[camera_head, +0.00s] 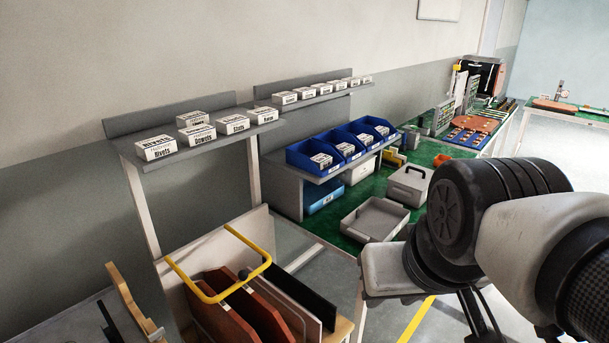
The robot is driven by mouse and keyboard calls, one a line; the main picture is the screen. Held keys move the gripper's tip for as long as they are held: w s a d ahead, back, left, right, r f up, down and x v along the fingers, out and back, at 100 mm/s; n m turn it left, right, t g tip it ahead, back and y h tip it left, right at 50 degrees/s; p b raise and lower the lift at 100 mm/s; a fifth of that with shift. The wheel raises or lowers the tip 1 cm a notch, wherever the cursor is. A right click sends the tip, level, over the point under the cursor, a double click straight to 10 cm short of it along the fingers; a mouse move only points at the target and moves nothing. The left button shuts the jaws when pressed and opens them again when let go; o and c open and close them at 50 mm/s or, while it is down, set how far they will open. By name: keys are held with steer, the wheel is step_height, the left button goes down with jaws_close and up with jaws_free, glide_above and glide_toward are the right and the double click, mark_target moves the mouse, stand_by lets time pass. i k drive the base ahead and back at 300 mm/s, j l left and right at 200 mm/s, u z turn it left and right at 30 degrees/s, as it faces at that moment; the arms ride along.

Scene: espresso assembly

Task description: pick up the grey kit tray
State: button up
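A shallow, open grey tray (373,221) sits on the green bench top (329,228), near the bench's front edge. It looks like the kit tray and appears empty. A second grey container (408,184) with a dark handle stands just behind it to the right; I cannot tell whether it is lidded. My arm enters from the right, and its pale link and black joint are in front of the bench, close to the tray's right side in the picture. My gripper's fingers cannot be made out in this view.
Blue bins (318,160) with white boxes line a shelf behind the tray. A white box (359,170) and a blue box (323,197) sit beneath. A rack of panels with a yellow handle (222,295) stands at the front left. Open floor lies in front.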

mark_target(377, 219)
steer(key=i+l+u, duration=0.15)
steer(key=u, duration=0.2)
steer(key=i+l+u, duration=0.1)
steer(key=l+u, duration=0.25)
steer(key=i+l+u, duration=0.1)
steer(key=l+u, duration=0.15)
steer(key=u, duration=0.15)
steer(key=i+l+u, duration=0.15)
steer(key=l, duration=0.4)
steer(key=l+u, duration=0.2)
steer(key=l, duration=0.35)
steer(key=i+l, duration=0.1)
steer(key=l, duration=1.5)
